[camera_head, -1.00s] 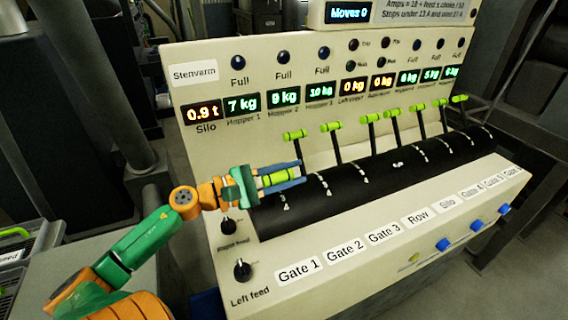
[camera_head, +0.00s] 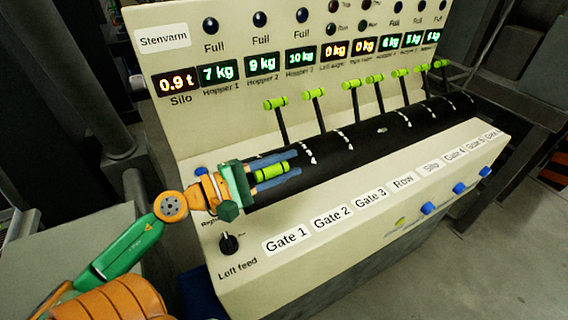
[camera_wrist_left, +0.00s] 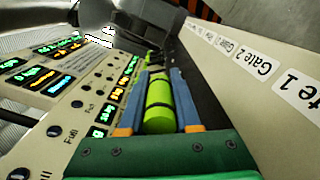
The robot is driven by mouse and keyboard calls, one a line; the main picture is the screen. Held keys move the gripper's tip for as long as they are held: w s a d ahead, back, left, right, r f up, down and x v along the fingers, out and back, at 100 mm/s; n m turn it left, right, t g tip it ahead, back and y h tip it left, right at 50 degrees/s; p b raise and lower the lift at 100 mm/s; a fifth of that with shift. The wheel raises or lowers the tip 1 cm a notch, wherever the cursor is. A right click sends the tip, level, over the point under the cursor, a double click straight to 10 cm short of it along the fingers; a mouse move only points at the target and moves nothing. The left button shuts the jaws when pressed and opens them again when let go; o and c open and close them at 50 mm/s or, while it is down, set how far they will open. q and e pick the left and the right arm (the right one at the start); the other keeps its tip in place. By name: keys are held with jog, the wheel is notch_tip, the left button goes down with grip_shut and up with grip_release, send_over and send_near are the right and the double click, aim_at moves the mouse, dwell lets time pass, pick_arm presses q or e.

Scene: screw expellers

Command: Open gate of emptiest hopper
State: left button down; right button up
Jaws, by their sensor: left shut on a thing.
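My left gripper (camera_head: 275,170) is shut on a lime-green lever handle (camera_head: 270,168) at the near left end of the black curved lever cover. This lever leans toward the front, above the Gate 1 label (camera_head: 286,240). In the left wrist view the blue fingers flank the green handle (camera_wrist_left: 159,104). The other levers, such as the neighbouring one (camera_head: 275,103), stand up toward the back. Displays read Hopper 1 (camera_head: 218,72) 7 kg, Hopper 2 (camera_head: 262,65) 9 kg and Hopper 3 (camera_head: 300,58) 10 kg. Smaller readings at the right look like 5 or 6 kg. My right gripper is not in view.
A black feed knob (camera_head: 229,243) sits on the panel just below my left gripper. Blue knobs (camera_head: 428,208) line the lower front. The black cover (camera_head: 345,140) runs right with several upright levers close together. Open floor shows at lower right.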

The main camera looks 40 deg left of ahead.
aim_at(250, 177)
pick_arm(q)
jog(key=shift+f, duration=0.25)
jog(key=c, duration=0.6)
grip_release()
jog(key=shift+r, duration=0.1)
jog(key=shift+s, duration=0.1)
jog(key=shift+s+a+f+b, duration=0.2)
jog(key=shift+s+b, duration=0.1)
jog(key=shift+b, duration=0.15)
jog(key=b+v, duration=0.2)
jog(key=v, duration=0.3)
jog(key=shift+s+b, duration=0.2)
jog(key=shift+b, duration=0.1)
jog(key=shift+s+a+r, duration=0.15)
jog(key=shift+s+a, duration=0.1)
jog(key=shift+s, duration=0.15)
